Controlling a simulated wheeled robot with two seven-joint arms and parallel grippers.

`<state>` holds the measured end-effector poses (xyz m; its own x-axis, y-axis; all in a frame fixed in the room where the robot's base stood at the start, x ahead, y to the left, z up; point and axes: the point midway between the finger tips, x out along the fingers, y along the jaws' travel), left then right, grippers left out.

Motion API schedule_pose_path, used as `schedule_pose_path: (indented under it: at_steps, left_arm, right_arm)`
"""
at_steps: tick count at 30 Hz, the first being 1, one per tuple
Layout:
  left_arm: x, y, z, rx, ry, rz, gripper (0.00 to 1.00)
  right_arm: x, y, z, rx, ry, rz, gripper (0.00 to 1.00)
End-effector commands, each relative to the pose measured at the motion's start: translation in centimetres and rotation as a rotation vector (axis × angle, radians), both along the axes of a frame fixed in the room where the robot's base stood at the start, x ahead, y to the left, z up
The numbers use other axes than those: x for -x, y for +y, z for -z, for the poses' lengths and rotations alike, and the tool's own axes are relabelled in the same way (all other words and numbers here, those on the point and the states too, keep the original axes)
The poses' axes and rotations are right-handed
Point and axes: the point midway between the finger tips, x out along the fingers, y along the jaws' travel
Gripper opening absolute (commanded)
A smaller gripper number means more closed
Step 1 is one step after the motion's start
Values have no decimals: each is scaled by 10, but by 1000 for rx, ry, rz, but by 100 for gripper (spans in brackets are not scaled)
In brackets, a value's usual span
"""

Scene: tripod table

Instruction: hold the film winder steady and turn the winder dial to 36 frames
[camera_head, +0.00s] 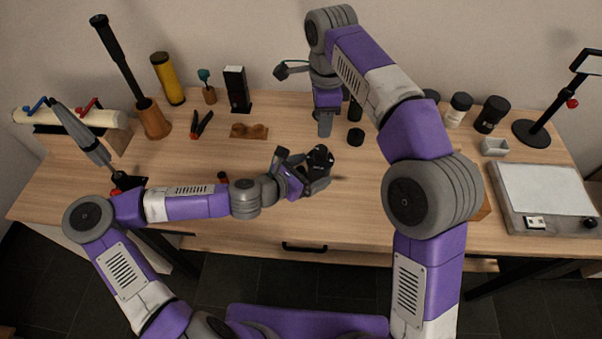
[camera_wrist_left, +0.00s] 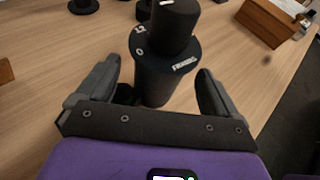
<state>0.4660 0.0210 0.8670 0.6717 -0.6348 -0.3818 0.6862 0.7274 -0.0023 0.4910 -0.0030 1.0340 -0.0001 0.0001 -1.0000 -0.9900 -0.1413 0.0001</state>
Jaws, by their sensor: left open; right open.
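The film winder (camera_wrist_left: 155,82) is a dark upright cylinder with a wide collar and a narrower dial knob (camera_wrist_left: 174,22) on top. White lettering on the collar includes "FRAMES"; I cannot read the dial's setting. In the head view the winder (camera_head: 320,155) stands mid-table, partly hidden by my left gripper (camera_head: 308,182). In the left wrist view my left gripper (camera_wrist_left: 158,92) is open, one finger on each side of the winder's body, with gaps visible. My right gripper (camera_head: 325,128) points down behind the winder, apart from it; its fingers are too small to judge clearly.
A small black round piece (camera_head: 355,136) and a wooden holder (camera_head: 249,131) lie behind. Red-handled pliers (camera_head: 202,124) lie to the left. Black canisters (camera_head: 490,114) and a light box (camera_head: 548,190) stand at right.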

Motion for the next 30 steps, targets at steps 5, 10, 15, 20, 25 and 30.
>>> schedule_pose_path:
  at_steps: [5, 10, 15, 20, 25, 30]
  left_arm:
    - [-15, -16, 9, 0, 0, 2, 94]
    - [-22, -21, 13, -2, 0, 2, 94]
    - [-22, -22, 13, -3, -1, 1, 94]
    - [-22, -21, 13, -3, -1, 1, 83]
    - [-22, -21, 13, -3, -1, 1, 57]
    - [-22, -21, 13, -3, -1, 1, 31]
  right_arm:
    - [0, 0, 0, 0, 0, 0, 43]
    - [0, 0, 0, 0, 0, 0, 43]
    - [0, 0, 0, 0, 0, 0, 43]
    - [0, 0, 0, 0, 0, 0, 43]
    - [0, 0, 0, 0, 0, 0, 43]
    - [0, 0, 0, 0, 0, 0, 43]
